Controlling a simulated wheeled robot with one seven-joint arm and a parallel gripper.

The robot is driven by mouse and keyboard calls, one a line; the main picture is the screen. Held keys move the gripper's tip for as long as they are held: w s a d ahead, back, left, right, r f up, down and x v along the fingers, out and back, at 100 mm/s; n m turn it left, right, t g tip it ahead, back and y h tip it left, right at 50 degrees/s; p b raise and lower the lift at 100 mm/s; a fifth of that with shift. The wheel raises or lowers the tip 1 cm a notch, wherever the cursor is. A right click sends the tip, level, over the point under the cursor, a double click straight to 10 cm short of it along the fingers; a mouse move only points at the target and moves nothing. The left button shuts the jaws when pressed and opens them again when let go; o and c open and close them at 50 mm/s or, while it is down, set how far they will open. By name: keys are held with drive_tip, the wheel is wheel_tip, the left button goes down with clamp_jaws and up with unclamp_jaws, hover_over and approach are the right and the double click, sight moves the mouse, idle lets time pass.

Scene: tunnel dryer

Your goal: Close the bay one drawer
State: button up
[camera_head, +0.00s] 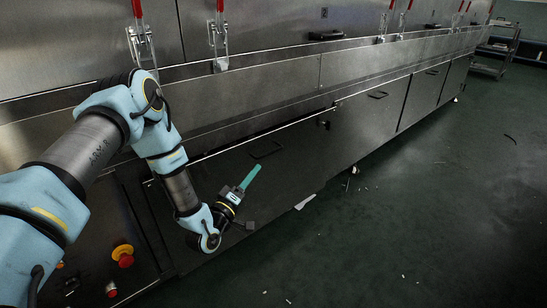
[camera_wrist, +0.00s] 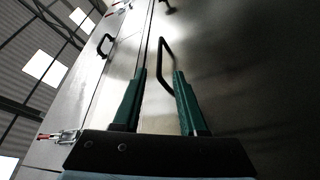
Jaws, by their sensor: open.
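The drawer front (camera_head: 290,165) is a dark steel panel low on the long machine. It carries a black bar handle (camera_head: 266,150). Its bright top edge seems to stand a little out from the machine face, with a dark strip behind it; I cannot tell how far it is open. My gripper (camera_head: 254,173) is in front of this panel, just below and left of the handle, its green fingers pointing up toward it. In the wrist view, my gripper (camera_wrist: 159,72) is open and empty, with the black handle (camera_wrist: 164,62) ahead between and near the fingertips. Contact cannot be told.
More panels with handles (camera_head: 378,95) continue to the right. Red-handled clamps (camera_head: 218,35) line the ledge above. A red and yellow emergency button (camera_head: 122,256) is at lower left. The dark green floor (camera_head: 420,220) is open, with small scraps on it.

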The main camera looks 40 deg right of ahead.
sight(269, 153)
drive_tip(key=b+x, duration=0.1)
drive_tip(key=x, duration=0.9)
drive_tip(key=shift+w+d, duration=0.1)
drive_tip(key=shift+d, duration=0.1)
clamp_jaws()
idle(1.1)
